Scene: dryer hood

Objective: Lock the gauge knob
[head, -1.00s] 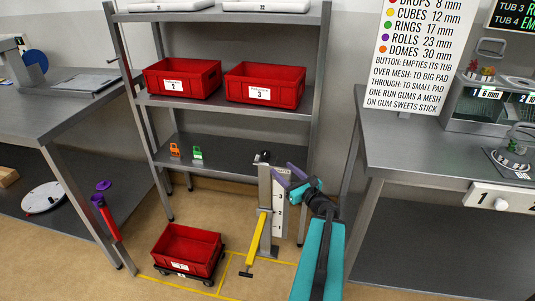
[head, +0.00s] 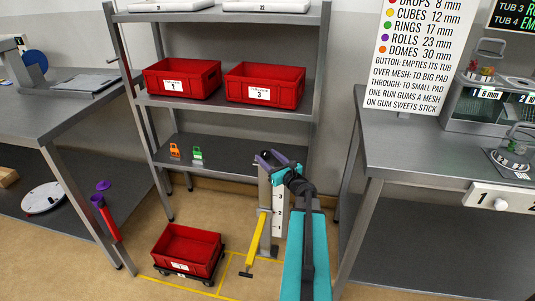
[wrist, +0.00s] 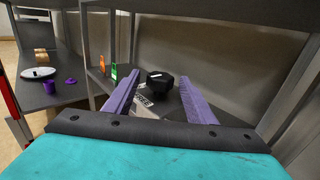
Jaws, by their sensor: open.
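The gauge knob (wrist: 160,80) is a black knob on top of the grey upright post (head: 265,190), which carries a numbered white scale. In the wrist view the knob stands between and a little beyond the tips of my gripper (wrist: 158,87). The two purple fingers are apart, one on each side, and I see no contact. In the head view my gripper (head: 272,160) is at the post top and mostly hides the knob. A yellow lever (head: 257,243) hangs from the post.
A red crate (head: 187,249) sits on a low dolly left of the post. Orange (head: 174,150) and green (head: 197,153) tags stand on the shelf (head: 225,155) behind. Two red crates are on the shelf above. A workbench (head: 425,150) stands to the right.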

